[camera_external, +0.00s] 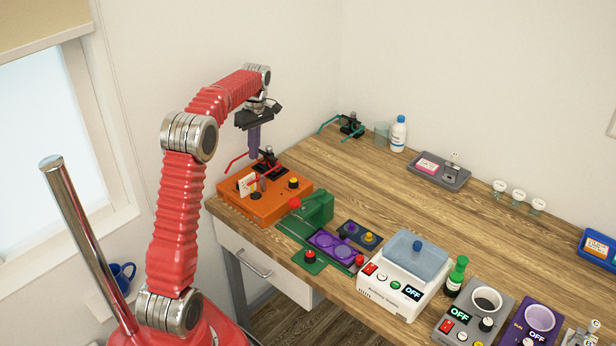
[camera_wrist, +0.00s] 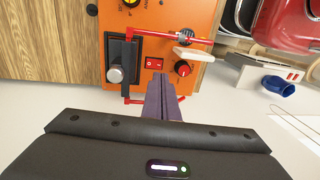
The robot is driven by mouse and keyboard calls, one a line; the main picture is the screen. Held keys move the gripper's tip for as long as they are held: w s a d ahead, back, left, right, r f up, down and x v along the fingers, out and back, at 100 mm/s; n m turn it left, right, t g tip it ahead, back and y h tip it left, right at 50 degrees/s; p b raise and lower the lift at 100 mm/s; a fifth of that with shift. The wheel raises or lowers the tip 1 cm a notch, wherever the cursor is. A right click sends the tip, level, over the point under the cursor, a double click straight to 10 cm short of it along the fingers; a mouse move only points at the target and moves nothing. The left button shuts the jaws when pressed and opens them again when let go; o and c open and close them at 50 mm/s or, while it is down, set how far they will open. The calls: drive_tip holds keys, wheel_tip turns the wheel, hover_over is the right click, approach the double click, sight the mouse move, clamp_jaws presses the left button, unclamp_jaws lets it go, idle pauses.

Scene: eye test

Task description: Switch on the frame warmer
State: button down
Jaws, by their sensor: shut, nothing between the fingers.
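I cannot read which device is the frame warmer. An orange box (camera_external: 262,207) stands at the table's left end; the wrist view shows its top (camera_wrist: 188,20) with a red rocker switch (camera_wrist: 155,64), a red knob (camera_wrist: 182,68) and a yellow-ringed knob (camera_wrist: 131,2). My gripper (camera_external: 253,152) is shut and empty, pointing down above this box. In the wrist view its purple fingers (camera_wrist: 161,84) end close to the rocker switch. A grey unit (camera_external: 461,325) and a purple unit (camera_external: 522,331), both with round wells, stand front right; the grey one shows OFF.
A red spectacle frame in a black holder (camera_wrist: 129,60) is beside the rocker switch. A white device with blue lid (camera_external: 388,291) shows OFF. A green press (camera_external: 318,207) stands right of the orange box. The table's middle (camera_external: 375,200) is clear.

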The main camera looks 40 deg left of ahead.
sight(253, 179)
drive_tip(key=f, duration=0.5)
drive_tip(key=s+f, duration=0.1)
drive_tip(key=f, duration=0.2)
drive_tip(key=shift+s+f, duration=0.15)
drive_tip(key=shift+f, duration=0.1)
idle(0.4)
drive_tip(key=shift+w+r, duration=0.1)
drive_tip(key=shift+w, duration=0.75)
drive_tip(key=shift+r, duration=0.2)
wheel_tip(253, 179, up, 14)
drive_tip(key=w, duration=0.1)
drive_tip(key=shift+w+f, duration=0.2)
drive_tip(key=shift+w, duration=0.2)
